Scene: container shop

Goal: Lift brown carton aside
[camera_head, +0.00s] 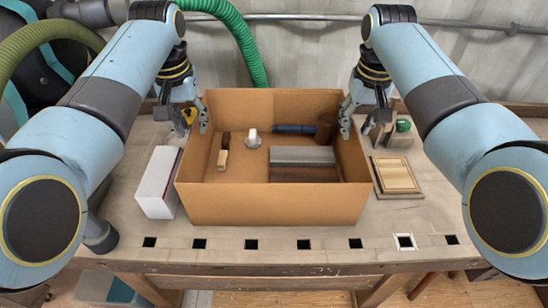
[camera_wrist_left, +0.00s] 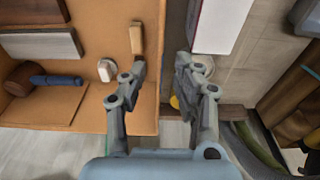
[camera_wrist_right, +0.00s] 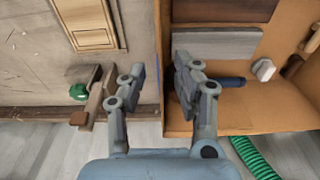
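The brown carton (camera_head: 270,206) stands open-topped and upright on the workbench; it also shows in the left wrist view (camera_wrist_left: 62,108) and the right wrist view (camera_wrist_right: 285,112). My left gripper (camera_head: 194,126) is open at the carton's left wall, one finger over the inside and one outside. My right gripper (camera_head: 357,127) is open at the right wall in the same way. In both wrist views the wall's edge runs between the spread fingers. Whether any finger touches the cardboard cannot be told.
The carton holds a mallet (camera_head: 324,130), grey block (camera_head: 302,156), brown block (camera_head: 303,174), white knob-like piece (camera_head: 253,138) and wooden-handled tool (camera_head: 223,155). A white box (camera_head: 156,184) stands close left. A framed panel (camera_head: 396,175) and a green-knobbed tool (camera_head: 403,126) lie right. The front bench strip is clear.

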